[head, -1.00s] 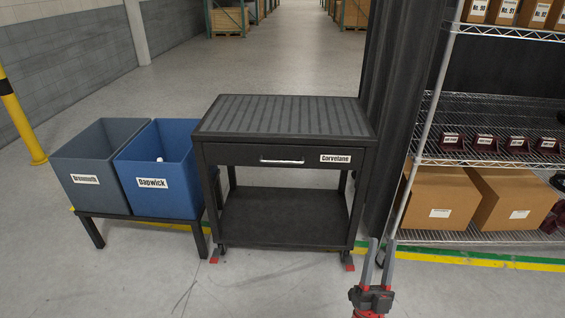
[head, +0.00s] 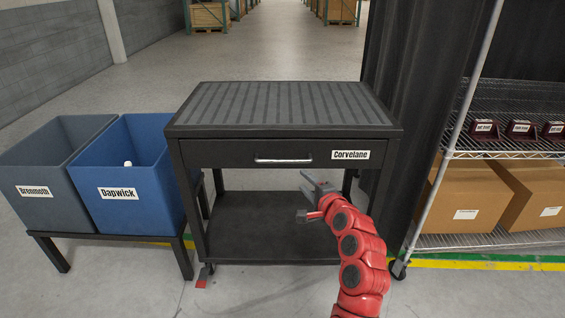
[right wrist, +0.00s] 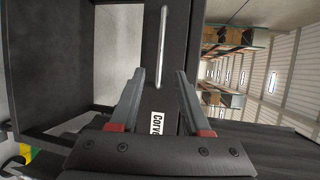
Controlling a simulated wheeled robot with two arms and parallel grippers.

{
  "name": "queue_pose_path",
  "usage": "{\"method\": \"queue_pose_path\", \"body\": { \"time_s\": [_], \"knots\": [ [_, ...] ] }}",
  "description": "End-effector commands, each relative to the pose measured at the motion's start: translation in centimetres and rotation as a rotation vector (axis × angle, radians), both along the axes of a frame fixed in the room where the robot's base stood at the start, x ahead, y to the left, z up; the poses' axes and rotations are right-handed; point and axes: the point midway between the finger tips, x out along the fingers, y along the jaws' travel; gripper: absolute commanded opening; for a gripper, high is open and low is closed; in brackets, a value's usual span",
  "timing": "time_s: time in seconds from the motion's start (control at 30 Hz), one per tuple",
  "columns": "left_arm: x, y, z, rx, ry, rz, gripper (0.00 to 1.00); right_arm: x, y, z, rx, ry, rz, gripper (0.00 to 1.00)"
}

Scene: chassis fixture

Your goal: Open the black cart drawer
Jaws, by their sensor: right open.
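The black cart (head: 285,130) stands ahead with a ribbed grey top and a lower shelf. Its drawer (head: 225,154) is closed, with a silver bar handle (head: 284,161) and a "Corvelane" label (head: 350,155). My right gripper (head: 307,191) is open and empty in front of the cart, a little below and right of the handle in the head view. In the right wrist view the handle (right wrist: 162,45) lies beyond the open fingers (right wrist: 160,85), apart from them, and the drawer front shows between them. My left gripper is out of view.
A grey bin (head: 35,180) and a blue bin (head: 125,175) stand on a low black stand left of the cart. A wire shelf (head: 475,150) with cardboard boxes and a dark curtain (head: 405,80) are at the right. The floor before the cart is clear.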

Motion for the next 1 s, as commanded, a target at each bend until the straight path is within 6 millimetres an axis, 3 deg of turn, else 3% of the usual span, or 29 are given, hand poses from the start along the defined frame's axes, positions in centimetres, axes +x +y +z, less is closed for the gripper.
{"method": "queue_pose_path", "body": {
  "time_s": [0.6, 1.0],
  "knots": [
    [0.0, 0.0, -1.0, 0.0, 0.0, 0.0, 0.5, 7.9, 3.2, -1.5, -0.005, -0.004, -0.003, 0.47],
    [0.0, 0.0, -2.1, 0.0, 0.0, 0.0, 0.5, 11.8, 5.0, -2.4, -0.005, -0.005, -0.001, 0.47]
  ]
}}
